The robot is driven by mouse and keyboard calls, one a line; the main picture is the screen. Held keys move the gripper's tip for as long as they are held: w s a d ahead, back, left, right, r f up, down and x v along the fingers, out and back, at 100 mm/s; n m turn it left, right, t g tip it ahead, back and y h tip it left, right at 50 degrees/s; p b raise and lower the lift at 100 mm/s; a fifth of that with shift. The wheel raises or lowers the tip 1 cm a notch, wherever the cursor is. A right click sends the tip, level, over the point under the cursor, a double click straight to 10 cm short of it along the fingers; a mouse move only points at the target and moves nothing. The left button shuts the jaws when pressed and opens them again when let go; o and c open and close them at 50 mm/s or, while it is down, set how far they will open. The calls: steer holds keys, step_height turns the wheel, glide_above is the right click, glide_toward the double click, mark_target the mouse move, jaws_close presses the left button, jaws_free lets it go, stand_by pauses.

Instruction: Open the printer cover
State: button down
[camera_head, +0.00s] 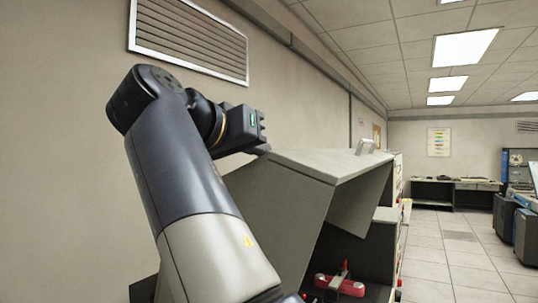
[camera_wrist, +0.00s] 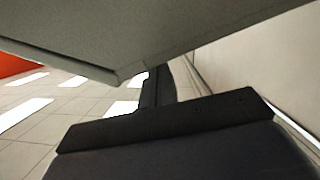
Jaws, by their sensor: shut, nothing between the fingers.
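The printer is a grey cabinet, and its cover (camera_head: 325,164) shows at the centre of the head view. The cover stands raised, with a sloping panel (camera_head: 362,203) under its right side and an open dark space below. A red part (camera_head: 340,286) shows inside. My gripper (camera_head: 264,149) is at the cover's upper left edge, shut and empty. I cannot tell whether it touches the cover. In the wrist view my dark gripper (camera_wrist: 158,88) points away, close under a large grey surface (camera_wrist: 120,35), likely the cover.
A beige wall with a vent (camera_head: 190,38) stands close behind my arm on the left. A small light-coloured object (camera_head: 365,146) sits on the cover's far end. Tiled floor (camera_head: 455,270) is free at the right, with dark cabinets (camera_head: 525,240) beyond.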

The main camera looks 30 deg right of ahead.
steer(key=v, duration=0.4)
steer(key=shift+a, duration=0.1)
stand_by(0.3)
steer(key=shift+x, duration=2.95)
steer(key=shift+s+r, duration=0.1)
steer(key=shift+r, duration=0.05)
